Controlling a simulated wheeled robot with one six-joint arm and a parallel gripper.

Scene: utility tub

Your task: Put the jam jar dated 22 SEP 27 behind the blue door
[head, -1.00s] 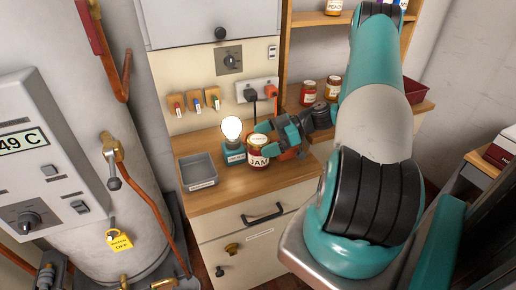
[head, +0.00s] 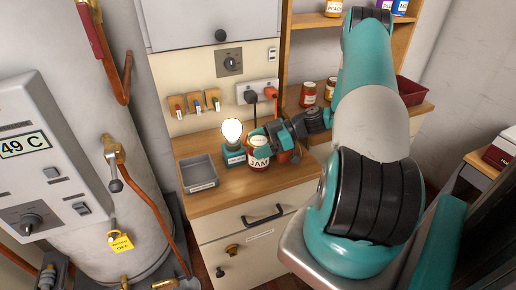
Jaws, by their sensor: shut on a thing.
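A jam jar (head: 259,159) with red contents and a white label reading JAM is at the front of the wooden worktop, right of the lit lamp. Its date is too small to read. My gripper (head: 260,142) is shut on this jar from behind and to the right, and its fingers hide the upper part. I cannot tell whether the jar touches the worktop. Two more red jars (head: 308,94) (head: 330,88) stand at the back right by the shelf unit. I make out no blue door.
A lit bulb on a teal base (head: 234,156) stands close left of the held jar, with a grey tray (head: 198,173) further left. A pale wall cabinet (head: 214,20) hangs above. A dark red bin (head: 411,91) is at the right. A drawer (head: 250,220) is below.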

